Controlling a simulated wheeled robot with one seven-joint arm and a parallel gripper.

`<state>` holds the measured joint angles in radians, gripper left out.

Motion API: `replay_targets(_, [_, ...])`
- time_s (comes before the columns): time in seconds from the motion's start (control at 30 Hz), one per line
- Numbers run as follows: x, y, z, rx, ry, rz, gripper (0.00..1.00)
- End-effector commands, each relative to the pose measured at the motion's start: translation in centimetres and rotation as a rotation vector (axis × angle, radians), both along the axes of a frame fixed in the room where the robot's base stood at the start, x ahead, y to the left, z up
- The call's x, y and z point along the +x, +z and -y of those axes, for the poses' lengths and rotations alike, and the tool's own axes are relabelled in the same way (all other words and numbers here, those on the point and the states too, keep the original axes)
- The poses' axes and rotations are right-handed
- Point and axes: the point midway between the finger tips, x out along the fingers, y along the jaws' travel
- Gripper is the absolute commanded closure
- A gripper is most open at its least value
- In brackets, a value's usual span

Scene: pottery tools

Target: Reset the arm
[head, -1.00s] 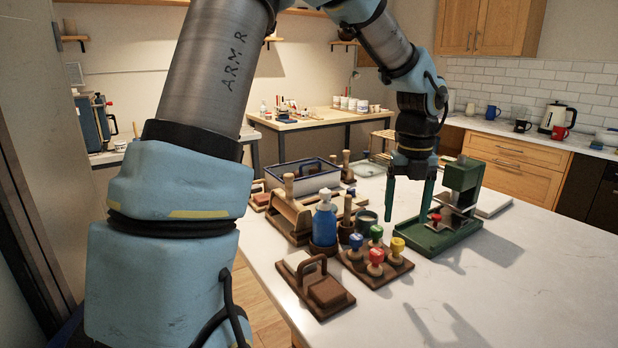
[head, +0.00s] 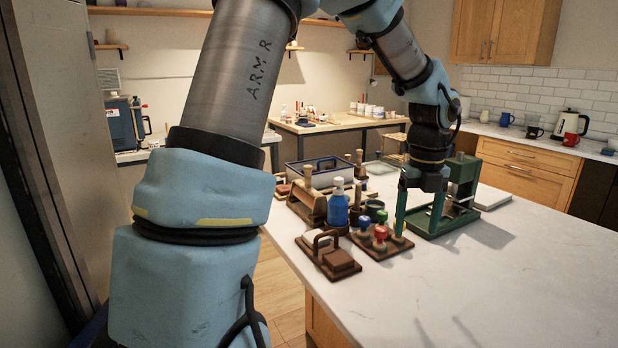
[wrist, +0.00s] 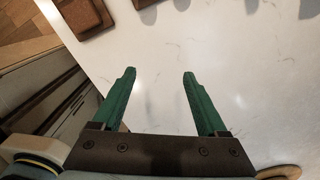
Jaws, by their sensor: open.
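My gripper (head: 420,218) has two green fingers held apart, with nothing between them. In the head view it hangs above the white table, between the rack of stamps (head: 380,242) and the green press (head: 450,208). In the wrist view my gripper (wrist: 160,75) is open over bare white tabletop. One finger partly covers the stamps in the head view. My arm reaches from the left across the top of the head view and bends down to the gripper.
A brown block with a handle (head: 327,255) lies near the table's left edge. A blue bottle (head: 338,205), a wooden holder (head: 308,205) and a blue-rimmed tray (head: 320,170) stand behind it. The front and right of the white table (head: 480,290) are clear.

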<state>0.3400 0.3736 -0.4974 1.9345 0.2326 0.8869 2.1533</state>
Motion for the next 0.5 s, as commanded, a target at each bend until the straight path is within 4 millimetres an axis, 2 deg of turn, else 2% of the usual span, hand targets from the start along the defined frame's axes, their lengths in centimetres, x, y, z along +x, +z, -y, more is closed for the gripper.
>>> replay_targets(0.27, [0.5,-0.6,-3.3,-0.002,0.301,0.012,0.24])
replay_targets(0.5, [0.9,-1.4,-8.2,-0.012,0.766,0.026,0.24])
